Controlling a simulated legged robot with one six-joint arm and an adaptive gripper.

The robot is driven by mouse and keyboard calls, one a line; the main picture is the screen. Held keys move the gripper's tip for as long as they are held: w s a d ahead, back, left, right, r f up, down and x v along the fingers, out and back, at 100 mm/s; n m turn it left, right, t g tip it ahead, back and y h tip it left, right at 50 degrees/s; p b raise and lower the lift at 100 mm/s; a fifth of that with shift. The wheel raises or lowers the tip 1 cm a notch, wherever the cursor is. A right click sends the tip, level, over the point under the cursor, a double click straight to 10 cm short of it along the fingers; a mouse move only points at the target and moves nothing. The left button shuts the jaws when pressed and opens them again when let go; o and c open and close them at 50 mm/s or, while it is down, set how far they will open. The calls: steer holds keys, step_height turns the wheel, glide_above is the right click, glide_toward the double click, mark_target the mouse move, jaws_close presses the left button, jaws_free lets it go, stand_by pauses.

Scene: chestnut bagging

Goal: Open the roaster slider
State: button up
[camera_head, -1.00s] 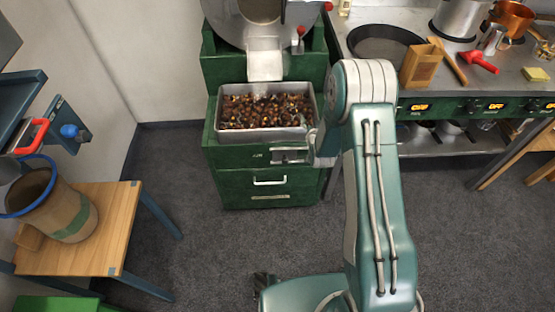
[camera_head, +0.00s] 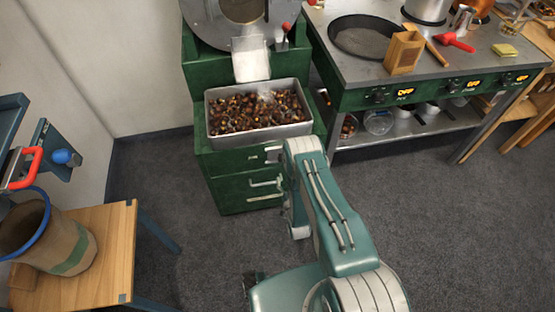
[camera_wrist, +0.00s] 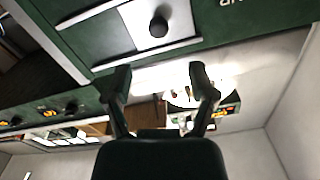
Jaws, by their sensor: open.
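The roaster is a green cabinet (camera_head: 231,165) with a metal drum (camera_head: 235,22) and chute (camera_head: 251,62) above a tray (camera_head: 228,139) of chestnuts. A pale metal slider plate on its front (camera_head: 272,155) is partly covered by my arm. In the wrist view, a bright plate (camera_wrist: 178,18) carries a round black knob (camera_wrist: 158,26), which looks like the slider's knob. My gripper (camera_wrist: 158,72) is open and empty, its fingertips spread below the knob in the picture and apart from it. The head view hides the gripper behind my arm.
A steel counter (camera_head: 352,72) with a pan (camera_head: 365,38), a wooden scoop box (camera_head: 404,52) and a red-handled tool (camera_head: 455,41) stands right. A wooden table (camera_head: 108,230) with a blue-rimmed sack (camera_head: 60,245) stands left. The grey floor between is clear.

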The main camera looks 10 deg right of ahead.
steer(key=w, duration=0.9)
steer(key=shift+w, duration=0.5)
steer(key=shift+w+d, duration=0.1)
steer(key=shift+d, duration=0.05)
